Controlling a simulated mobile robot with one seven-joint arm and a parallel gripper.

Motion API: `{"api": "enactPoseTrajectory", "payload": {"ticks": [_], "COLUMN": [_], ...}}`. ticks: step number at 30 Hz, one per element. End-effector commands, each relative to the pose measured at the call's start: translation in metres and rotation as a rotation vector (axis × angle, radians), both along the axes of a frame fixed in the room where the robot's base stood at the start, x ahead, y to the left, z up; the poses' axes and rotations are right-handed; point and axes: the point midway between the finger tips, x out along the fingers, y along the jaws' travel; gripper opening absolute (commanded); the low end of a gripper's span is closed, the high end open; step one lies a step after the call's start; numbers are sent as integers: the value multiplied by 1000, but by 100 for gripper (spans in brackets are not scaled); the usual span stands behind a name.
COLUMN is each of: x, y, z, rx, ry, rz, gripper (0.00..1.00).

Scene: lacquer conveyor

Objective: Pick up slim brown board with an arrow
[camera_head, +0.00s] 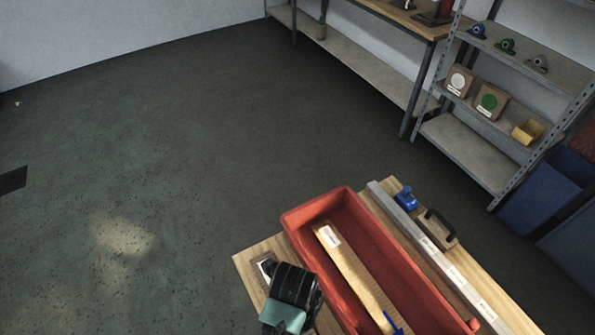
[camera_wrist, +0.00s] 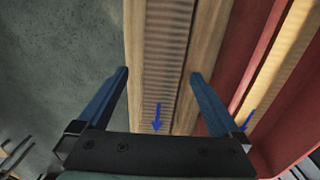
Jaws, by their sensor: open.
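The slim brown board (camera_wrist: 167,45) has a ribbed face and a blue arrow (camera_wrist: 157,118) that points toward my palm in the wrist view. It lies lengthwise on the wooden table top (camera_wrist: 134,40). My gripper (camera_wrist: 159,74) is open above it, with one blue finger on each side of the board and none seen touching it. In the head view, only the board's far end with a white label (camera_head: 263,267) shows; my wrist hides much of the rest.
Right beside the board is a red bin (camera_head: 320,204), holding a paler wooden board (camera_head: 345,262) with its own blue arrow. Beyond it lie a grey bar (camera_head: 405,220), a blue item (camera_head: 406,200) and a black handle (camera_head: 440,224). Floor left of the table is clear.

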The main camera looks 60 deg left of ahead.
Motion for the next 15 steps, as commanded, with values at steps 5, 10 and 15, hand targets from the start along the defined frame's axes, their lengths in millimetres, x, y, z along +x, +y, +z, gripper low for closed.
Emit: {"api": "enactPoseTrajectory", "payload": {"ticks": [5,10,15], "x": [3,5,5], "y": [-2,-2,-2], "z": [-18,-40,-48], "rx": [-3,-2,0], "ry": [3,2,0], "rz": [-1,0,0], "gripper": [100,100,100]}}
